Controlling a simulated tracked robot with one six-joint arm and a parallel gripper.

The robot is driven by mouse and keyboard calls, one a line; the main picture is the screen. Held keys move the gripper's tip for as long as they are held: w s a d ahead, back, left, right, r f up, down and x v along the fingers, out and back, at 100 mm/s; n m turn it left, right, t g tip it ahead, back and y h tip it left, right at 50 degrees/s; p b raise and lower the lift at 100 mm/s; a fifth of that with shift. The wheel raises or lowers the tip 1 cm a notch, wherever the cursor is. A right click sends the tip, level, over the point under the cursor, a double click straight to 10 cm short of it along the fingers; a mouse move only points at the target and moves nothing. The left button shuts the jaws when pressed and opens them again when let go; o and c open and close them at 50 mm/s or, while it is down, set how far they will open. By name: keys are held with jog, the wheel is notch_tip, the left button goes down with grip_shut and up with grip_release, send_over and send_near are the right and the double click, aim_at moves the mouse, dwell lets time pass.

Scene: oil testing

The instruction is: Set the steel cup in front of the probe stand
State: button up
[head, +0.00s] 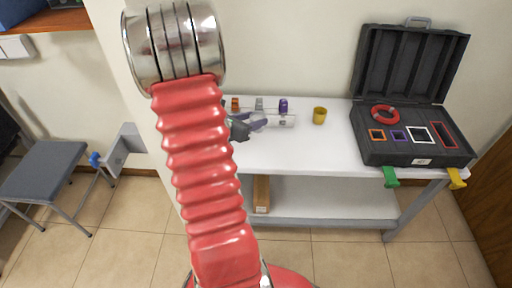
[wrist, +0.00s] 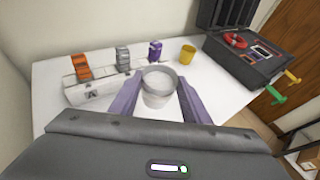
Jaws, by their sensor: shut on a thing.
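My gripper (wrist: 160,80) is shut on the steel cup (wrist: 158,90), a pale grey round cup seen from above in the wrist view. One purple-grey finger is on each side of it. The cup looks upright; I cannot tell whether its base touches the table. In the head view my gripper (head: 246,124) is over the table's left part, largely behind my arm, and I cannot make out the cup there. A low white stand (wrist: 84,92) is left of the cup in the wrist view; its right end shows in the head view (head: 284,121).
Orange (wrist: 81,67), grey (wrist: 122,58) and purple (wrist: 155,50) pieces stand along the stand's far side. A yellow cup (head: 319,115) is to the right. An open black case (head: 412,140) fills the table's right end. The white table (head: 300,150) is clear between.

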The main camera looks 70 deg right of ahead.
jog(key=shift+s+f, duration=0.1)
jog(key=shift+f, duration=2.7)
jog(key=shift+f, duration=2.05)
jog(key=shift+f, duration=0.1)
jog(key=o, duration=1.1)
jog(key=v, duration=1.2)
